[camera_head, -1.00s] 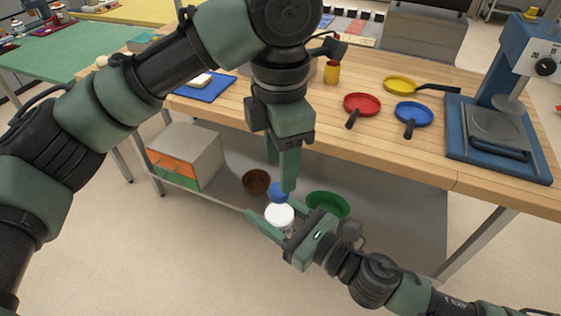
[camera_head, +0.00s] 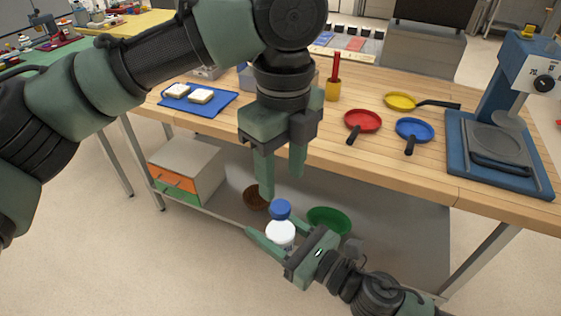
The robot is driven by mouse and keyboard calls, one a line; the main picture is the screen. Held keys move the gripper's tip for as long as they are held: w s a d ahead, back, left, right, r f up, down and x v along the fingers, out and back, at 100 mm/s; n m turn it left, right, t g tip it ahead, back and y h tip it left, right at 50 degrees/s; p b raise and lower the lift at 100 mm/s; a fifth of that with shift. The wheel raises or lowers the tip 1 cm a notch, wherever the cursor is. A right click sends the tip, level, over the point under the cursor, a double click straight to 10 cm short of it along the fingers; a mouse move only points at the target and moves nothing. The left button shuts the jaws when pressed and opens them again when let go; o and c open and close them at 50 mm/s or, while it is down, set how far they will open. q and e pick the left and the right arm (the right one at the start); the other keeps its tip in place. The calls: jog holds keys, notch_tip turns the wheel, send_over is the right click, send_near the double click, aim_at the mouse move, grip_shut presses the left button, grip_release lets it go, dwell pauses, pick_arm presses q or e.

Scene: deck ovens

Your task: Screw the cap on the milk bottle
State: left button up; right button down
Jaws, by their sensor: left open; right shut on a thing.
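The milk bottle (camera_head: 281,234) is white and upright, held in front of the table in the lower middle of the head view. The blue cap (camera_head: 280,209) sits on top of the bottle's mouth; how tightly it sits cannot be told. My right gripper (camera_head: 268,236) is shut on the bottle, its fingers on either side of the body. The lower part of the bottle is partly hidden by that gripper. My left gripper (camera_head: 283,187) points down above the cap, open and empty, with its fingertips apart from the cap.
The wooden table (camera_head: 340,155) stands behind the grippers. On it are red (camera_head: 363,121), blue (camera_head: 413,130) and yellow (camera_head: 400,101) pans, a blue press (camera_head: 500,150) and a blue mat (camera_head: 215,108) with bread. The lower shelf holds a green bowl (camera_head: 329,219), brown basket (camera_head: 255,197) and drawer box (camera_head: 190,165).

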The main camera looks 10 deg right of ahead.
aim_at(280, 206)
pick_arm(q)
jog(key=n, duration=0.5)
jog(key=shift+r, duration=0.25)
jog(key=n, duration=0.4)
jog(key=shift+a+r+n, duration=0.1)
jog(key=shift+r+n, duration=0.1)
jog(key=shift+n, duration=0.2)
jog(key=n, duration=0.4)
jog(key=shift+w+r, duration=0.1)
jog(key=shift+r, duration=0.05)
jog(key=n, duration=0.3)
jog(key=shift+r+n, duration=0.15)
jog(key=shift+n, duration=0.25)
jog(key=shift+f, duration=4.05)
